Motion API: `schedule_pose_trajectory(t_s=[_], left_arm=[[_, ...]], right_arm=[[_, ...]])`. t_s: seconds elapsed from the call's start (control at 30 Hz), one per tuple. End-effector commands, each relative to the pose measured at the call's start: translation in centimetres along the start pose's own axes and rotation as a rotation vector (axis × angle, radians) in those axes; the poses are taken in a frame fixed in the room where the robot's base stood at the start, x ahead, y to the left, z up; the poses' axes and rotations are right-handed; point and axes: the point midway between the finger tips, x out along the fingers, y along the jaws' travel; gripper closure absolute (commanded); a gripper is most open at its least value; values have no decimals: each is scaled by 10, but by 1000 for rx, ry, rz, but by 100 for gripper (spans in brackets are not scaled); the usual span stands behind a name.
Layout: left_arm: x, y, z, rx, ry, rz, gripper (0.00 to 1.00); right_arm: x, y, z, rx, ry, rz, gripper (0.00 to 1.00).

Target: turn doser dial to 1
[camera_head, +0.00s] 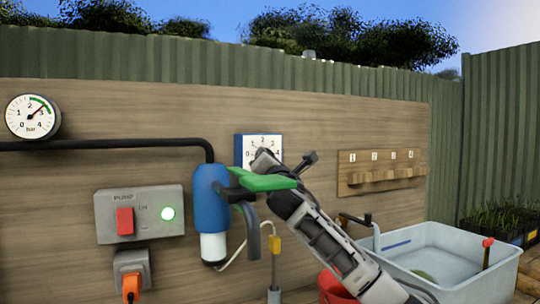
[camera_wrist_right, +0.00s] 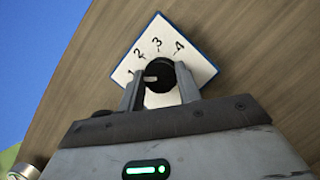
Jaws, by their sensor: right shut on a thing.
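The doser dial is a white square plate with a blue edge (camera_head: 243,140) on the wooden board. In the right wrist view, the plate (camera_wrist_right: 203,72) shows numbers around a round black knob (camera_wrist_right: 163,68). A pale mark on the knob points left, roughly toward the 1. My right gripper (camera_head: 262,156) covers part of the dial in the head view. In the right wrist view, its fingers (camera_wrist_right: 160,92) are shut on the knob, one on each side. My left gripper is not in view.
A blue cylinder (camera_head: 210,195) with a black pipe and a green lever (camera_head: 262,180) stand close to my right arm. Left are a pump switch box (camera_head: 140,213) with a lit green lamp and a gauge (camera_head: 32,117). Right are a numbered rack (camera_head: 382,174) and a basin (camera_head: 440,260).

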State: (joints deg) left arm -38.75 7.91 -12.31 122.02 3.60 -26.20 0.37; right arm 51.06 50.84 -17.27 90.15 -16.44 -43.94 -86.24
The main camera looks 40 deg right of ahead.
Motion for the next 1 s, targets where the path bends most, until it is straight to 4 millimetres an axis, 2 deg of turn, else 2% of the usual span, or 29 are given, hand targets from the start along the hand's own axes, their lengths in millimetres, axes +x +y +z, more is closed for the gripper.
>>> schedule_pose_trajectory(t_s=[0.23, 0.67, 0.7, 0.77, 0.8, 1.0], left_arm=[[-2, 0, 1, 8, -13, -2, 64], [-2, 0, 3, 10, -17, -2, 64], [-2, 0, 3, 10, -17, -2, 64], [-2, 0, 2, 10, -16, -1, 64], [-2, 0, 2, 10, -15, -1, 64], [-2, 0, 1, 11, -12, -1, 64]], right_arm=[[1, 2, 5, 64, -6, -22, 89], [1, 2, 5, 74, -8, -23, 89], [1, 2, 5, 74, -8, -23, 63], [1, 2, 5, 74, -8, -24, 46], [1, 2, 4, 74, -7, -24, 44], [0, 2, 3, 72, -4, -26, 44]])
